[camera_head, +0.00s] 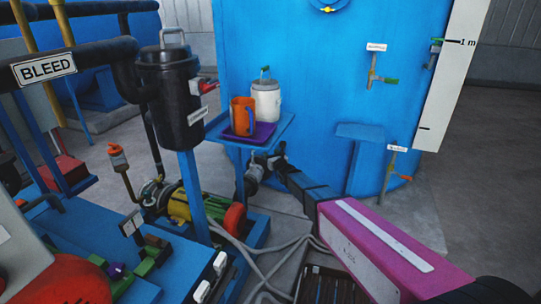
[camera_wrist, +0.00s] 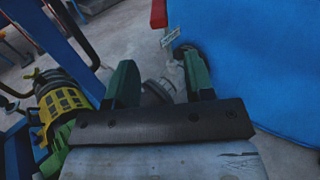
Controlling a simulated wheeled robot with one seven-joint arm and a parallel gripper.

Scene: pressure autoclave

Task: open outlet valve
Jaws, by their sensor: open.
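My gripper (camera_head: 267,163) reaches in from the lower right, below the small blue shelf and in front of the blue tank. In the wrist view my gripper (camera_wrist: 160,76) is open, its two dark green fingers apart. A grey pipe fitting (camera_wrist: 167,84) shows between and beyond the fingers; I cannot tell whether they touch it. A pale label tag (camera_wrist: 171,37) stands by it, too blurred to read. In the head view the grey fitting (camera_head: 253,172) is just left of my gripper. I cannot make out a clear outlet valve handle there; the fingers partly hide that spot.
The shelf (camera_head: 276,133) carries an orange mug (camera_head: 242,117) and a white canister (camera_head: 266,101). A black filter vessel (camera_head: 172,95) and a yellow-green pump motor (camera_head: 182,207) stand to the left. Grey hoses (camera_head: 268,264) lie on the floor. Small tagged taps (camera_head: 372,70) are on the tank (camera_head: 300,60).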

